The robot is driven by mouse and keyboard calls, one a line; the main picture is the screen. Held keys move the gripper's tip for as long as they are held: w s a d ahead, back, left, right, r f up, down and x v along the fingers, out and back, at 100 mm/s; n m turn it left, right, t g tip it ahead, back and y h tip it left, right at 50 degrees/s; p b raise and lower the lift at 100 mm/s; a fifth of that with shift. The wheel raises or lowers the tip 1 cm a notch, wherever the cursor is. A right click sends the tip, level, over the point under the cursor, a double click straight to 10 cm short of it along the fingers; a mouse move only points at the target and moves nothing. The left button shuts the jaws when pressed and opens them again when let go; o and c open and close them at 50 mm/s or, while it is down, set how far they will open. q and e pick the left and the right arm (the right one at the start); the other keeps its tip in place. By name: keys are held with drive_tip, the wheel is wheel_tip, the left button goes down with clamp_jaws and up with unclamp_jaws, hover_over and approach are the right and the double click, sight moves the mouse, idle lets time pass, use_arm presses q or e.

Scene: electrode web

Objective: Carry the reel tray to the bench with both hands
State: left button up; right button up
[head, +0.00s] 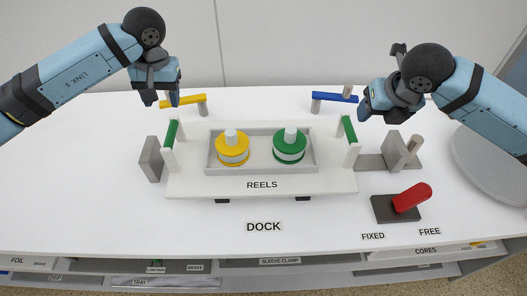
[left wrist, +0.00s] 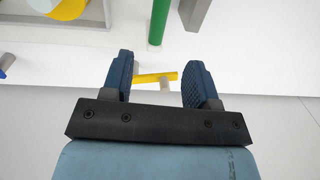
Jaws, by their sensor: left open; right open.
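The reel tray (head: 262,187), a white board marked REELS, sits on the white worktop above the word DOCK. Its grey recess holds a yellow reel (head: 233,149) and a green reel (head: 290,147). A green handle stands at its left end (head: 171,134) and another at its right end (head: 349,129). My left gripper (head: 161,98) is open and empty, above and behind the left handle. In the left wrist view, the left handle (left wrist: 160,20) shows beyond the open fingers (left wrist: 160,85). My right gripper (head: 376,110) is open and empty, to the right of the right handle, apart from it.
A yellow bar (head: 183,101) and a blue bar (head: 335,97) on posts stand behind the tray. Grey blocks flank it (head: 151,159). A red lever (head: 411,197) and a round grey plate (head: 492,165) lie right. The worktop's left side is clear. Labelled shelves (head: 240,264) run below the front edge.

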sight(171, 130)
use_arm(q)
drive_tip(key=f, duration=0.9)
drive_tip(key=a+f, duration=0.1)
drive_tip(key=f, duration=0.3)
drive_tip(key=shift+f, duration=0.4)
use_arm(e)
drive_tip(key=x, duration=1.4)
use_arm(q)
drive_tip(key=shift+c, duration=0.5)
use_arm(e)
drive_tip(key=shift+c, duration=0.5)
use_arm(q)
clamp_jaws()
use_arm(e)
drive_tip(key=shift+r, duration=0.1)
clamp_jaws()
use_arm(q)
drive_tip(key=shift+r, duration=0.15)
use_arm(e)
drive_tip(key=shift+w+r, duration=0.1)
